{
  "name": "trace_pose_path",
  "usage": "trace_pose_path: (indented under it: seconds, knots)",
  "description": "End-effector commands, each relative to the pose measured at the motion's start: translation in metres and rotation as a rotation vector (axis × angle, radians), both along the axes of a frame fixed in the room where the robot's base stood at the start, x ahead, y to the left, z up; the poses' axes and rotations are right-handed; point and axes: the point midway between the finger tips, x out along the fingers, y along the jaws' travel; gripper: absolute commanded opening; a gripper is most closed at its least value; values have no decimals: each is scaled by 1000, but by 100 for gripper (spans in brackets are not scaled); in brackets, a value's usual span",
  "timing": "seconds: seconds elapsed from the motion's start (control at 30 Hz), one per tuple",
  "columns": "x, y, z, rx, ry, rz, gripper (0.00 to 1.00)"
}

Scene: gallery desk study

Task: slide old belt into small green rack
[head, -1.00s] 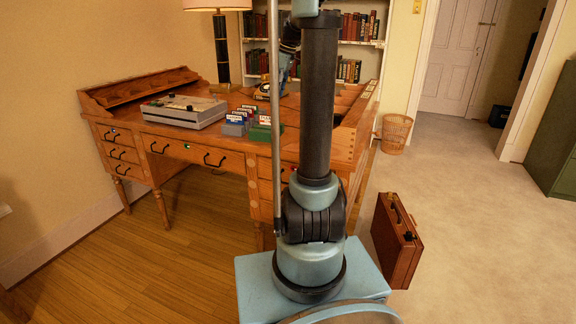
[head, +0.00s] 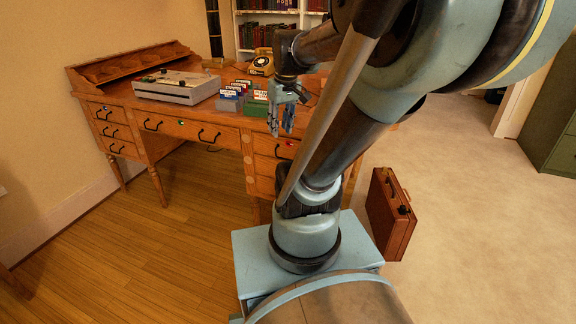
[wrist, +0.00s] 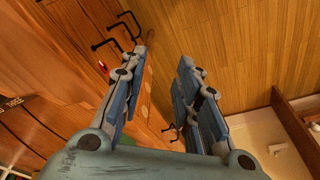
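The small green rack (head: 256,106) stands on the desk top near its front edge, holding upright labelled cards or sleeves. A grey rack (head: 230,103) with similar labelled pieces stands just left of it. I cannot tell which piece, if any, is the old belt. My gripper (head: 281,122) hangs fingers down, just right of the green rack, near the desk's front edge. In the wrist view its two fingers (wrist: 160,75) are apart with nothing between them. Part of the green rack's surroundings is hidden behind my gripper and arm.
The wooden desk (head: 180,127) carries a grey desk machine (head: 178,88) at left and a yellowish telephone (head: 262,63) behind the racks. A brown briefcase (head: 390,215) stands on the floor at right. The wooden floor left of my base is clear.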

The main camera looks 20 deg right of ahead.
Motion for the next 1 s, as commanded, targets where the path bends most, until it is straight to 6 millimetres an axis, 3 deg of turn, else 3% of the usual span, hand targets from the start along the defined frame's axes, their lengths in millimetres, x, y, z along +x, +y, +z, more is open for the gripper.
trace_pose_path:
  seconds: [0.2,0.4,0.57,1.0]
  knots:
    - [-56,-2,-53,-11,-4,-147,30]
    - [-84,-3,-85,-15,-9,-237,30]
    - [-91,-3,-94,-17,-11,-264,30]
    - [-91,-3,-94,-17,-11,-265,30]
